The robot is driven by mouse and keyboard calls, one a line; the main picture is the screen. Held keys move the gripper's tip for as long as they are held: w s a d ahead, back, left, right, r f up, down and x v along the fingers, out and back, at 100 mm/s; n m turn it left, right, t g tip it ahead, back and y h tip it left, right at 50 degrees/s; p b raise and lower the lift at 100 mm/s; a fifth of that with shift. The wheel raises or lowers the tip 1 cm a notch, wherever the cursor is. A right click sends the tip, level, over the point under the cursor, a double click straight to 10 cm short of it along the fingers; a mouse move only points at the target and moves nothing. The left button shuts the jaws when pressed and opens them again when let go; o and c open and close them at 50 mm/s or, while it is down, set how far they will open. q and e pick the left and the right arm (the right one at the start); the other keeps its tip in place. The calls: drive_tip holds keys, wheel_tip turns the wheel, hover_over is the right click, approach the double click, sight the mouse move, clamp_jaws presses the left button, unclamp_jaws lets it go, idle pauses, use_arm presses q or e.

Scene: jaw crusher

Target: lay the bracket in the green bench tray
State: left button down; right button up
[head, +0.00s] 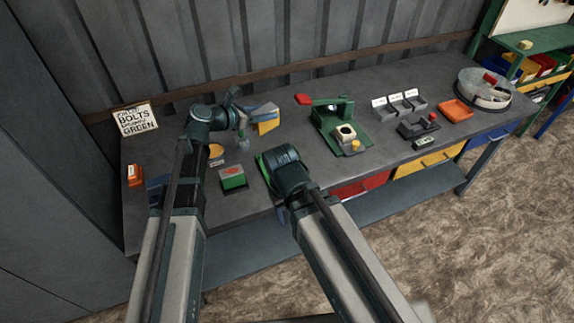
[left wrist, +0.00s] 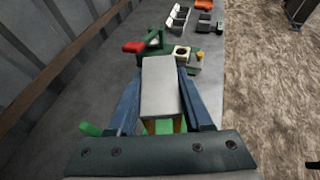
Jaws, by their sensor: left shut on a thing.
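My left gripper (head: 262,112) is above the left half of the bench. In the left wrist view its blue fingers (left wrist: 162,95) are shut on the bracket (left wrist: 160,85), which shows a pale grey flat face with tan parts beneath. In the head view a yellow-tan side of the bracket (head: 268,127) shows, clear of the bench. A green edge, apparently of the bench tray (head: 262,163), shows beside my right wrist, which hides most of it. Green parts also show below the bracket in the left wrist view (left wrist: 90,129). My right gripper's fingers are hidden behind its wrist.
A green fixture with a red handle (head: 330,115) stands mid-bench. Grey bins (head: 400,103), an orange tray (head: 456,110) and a round bowl (head: 485,95) are at right.

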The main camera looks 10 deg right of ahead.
use_arm(q)
drive_tip(key=s+a+f+b, duration=0.2)
drive_tip(key=s+f+b, duration=0.3)
drive_tip(key=f+b, duration=0.3)
drive_tip(key=s+a+f+b, duration=0.3)
drive_tip(key=s+f+b, duration=0.2)
drive_tip(key=f+b, duration=0.3)
drive_tip(key=shift+s+f+n+t, duration=0.15)
drive_tip(key=shift+s+n+t, duration=0.15)
drive_tip(key=shift+s+t, duration=0.1)
use_arm(e)
wheel_tip(320, 180, down, 16)
drive_tip(key=shift+f, duration=0.15)
use_arm(q)
drive_tip(key=shift+w, duration=0.1)
